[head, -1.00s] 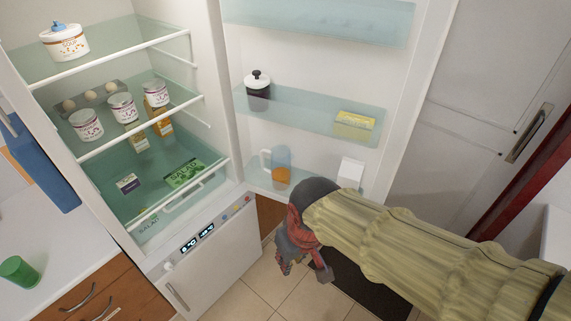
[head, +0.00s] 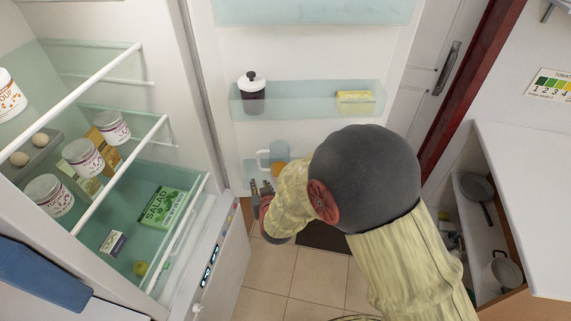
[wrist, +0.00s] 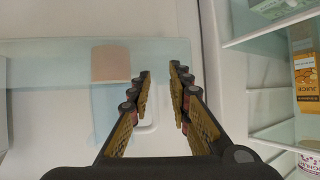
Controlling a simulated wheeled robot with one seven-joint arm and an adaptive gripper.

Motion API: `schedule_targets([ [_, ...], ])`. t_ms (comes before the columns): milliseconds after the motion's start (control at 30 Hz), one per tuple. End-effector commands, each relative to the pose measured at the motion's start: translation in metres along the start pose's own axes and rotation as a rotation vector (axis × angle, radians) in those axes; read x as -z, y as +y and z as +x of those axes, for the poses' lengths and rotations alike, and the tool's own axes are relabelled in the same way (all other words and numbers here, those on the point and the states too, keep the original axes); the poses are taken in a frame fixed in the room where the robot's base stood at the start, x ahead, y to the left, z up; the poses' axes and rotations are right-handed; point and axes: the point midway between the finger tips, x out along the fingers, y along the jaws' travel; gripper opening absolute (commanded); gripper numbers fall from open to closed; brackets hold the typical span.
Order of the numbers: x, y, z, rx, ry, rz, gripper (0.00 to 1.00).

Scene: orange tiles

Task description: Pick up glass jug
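The glass jug (head: 276,155) is pale blue and see-through with an orange content low in it. It stands in the lowest shelf of the fridge door, its handle at the left. In the wrist view the jug (wrist: 111,68) lies left of the fingers, and the handle shows partly between them. My gripper (head: 262,187) is just in front of and below the jug in the head view. In the wrist view my gripper (wrist: 160,72) is open, with nothing held. Whether a finger touches the jug I cannot tell.
The door shelf (head: 310,103) above holds a dark jar (head: 252,97) with a white lid and a yellow box (head: 355,101). The open fridge at left holds cans, salad and juice. A counter (head: 525,190) stands at right.

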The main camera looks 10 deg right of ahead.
Motion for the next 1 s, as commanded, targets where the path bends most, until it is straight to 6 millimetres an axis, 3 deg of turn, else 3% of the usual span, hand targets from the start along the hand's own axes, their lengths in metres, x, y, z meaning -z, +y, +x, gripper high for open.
schedule_targets([
  [100,0.022,0.004,-0.001,-0.017,0.081,-0.001,0.19],
  [233,0.035,0.006,0.0,-0.025,0.126,-0.007,0.19],
  [567,0.042,0.008,0.029,-0.025,0.133,-0.011,0.19],
  [800,0.05,0.011,0.062,-0.025,0.132,-0.011,0.19],
  [1000,0.053,0.012,0.074,-0.025,0.132,-0.011,0.19],
])
